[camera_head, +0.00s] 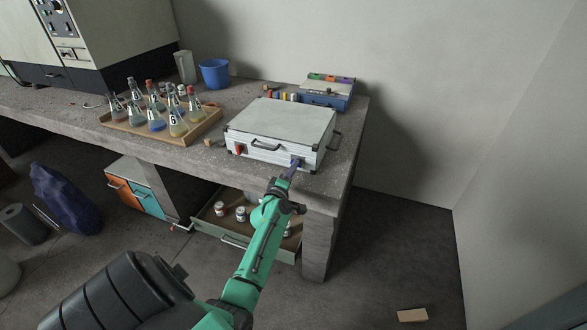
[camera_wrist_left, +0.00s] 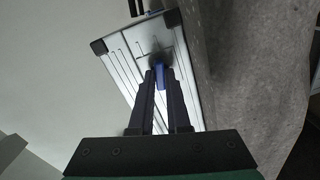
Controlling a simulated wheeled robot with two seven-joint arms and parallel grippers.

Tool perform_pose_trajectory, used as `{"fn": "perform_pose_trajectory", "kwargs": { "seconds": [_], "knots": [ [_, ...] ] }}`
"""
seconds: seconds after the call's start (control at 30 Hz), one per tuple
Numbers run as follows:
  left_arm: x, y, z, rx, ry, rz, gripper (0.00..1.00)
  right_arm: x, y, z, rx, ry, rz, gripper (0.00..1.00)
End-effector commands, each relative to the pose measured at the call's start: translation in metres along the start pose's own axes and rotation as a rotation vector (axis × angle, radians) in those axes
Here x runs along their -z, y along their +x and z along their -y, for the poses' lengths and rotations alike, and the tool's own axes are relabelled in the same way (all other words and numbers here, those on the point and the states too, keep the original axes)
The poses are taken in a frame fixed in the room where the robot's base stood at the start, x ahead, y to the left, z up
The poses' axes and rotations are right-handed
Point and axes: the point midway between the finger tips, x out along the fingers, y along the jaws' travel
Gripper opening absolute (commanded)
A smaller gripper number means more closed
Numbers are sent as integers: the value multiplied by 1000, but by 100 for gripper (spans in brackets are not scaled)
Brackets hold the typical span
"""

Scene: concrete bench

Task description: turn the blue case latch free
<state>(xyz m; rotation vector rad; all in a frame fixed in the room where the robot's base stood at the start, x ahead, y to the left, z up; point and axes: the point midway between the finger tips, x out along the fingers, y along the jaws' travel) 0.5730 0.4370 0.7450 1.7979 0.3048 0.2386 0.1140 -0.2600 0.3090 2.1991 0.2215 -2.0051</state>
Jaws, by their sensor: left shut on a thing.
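A silver case (camera_head: 284,125) lies closed on the concrete bench near its right front corner. Its front carries a dark handle (camera_head: 265,145), a red latch (camera_head: 239,150) at the left, and a blue latch (camera_head: 296,162) at the right. My left gripper (camera_head: 292,171) reaches up to the right end of the front and is shut on the blue latch. In the left wrist view the blue latch (camera_wrist_left: 160,76) shows between the fingertips, against the ribbed case front (camera_wrist_left: 122,62). The fingers hide part of the latch. My right gripper is in neither view.
A wooden tray (camera_head: 128,137) of several flasks stands left of the case. A blue bucket (camera_head: 214,73) and a blue box (camera_head: 327,95) stand behind. An open drawer (camera_head: 213,229) with jars juts out below the bench, near my left arm.

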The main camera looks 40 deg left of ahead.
Motion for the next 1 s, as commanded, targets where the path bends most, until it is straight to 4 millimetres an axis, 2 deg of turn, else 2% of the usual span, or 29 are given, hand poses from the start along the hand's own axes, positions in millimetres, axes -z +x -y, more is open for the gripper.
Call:
{"fn": "perform_pose_trajectory", "kwargs": {
  "seconds": [1.0],
  "knots": [
    [-1, 0, 0, 2, 956, 4, 0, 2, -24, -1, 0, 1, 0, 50]
  ]
}}
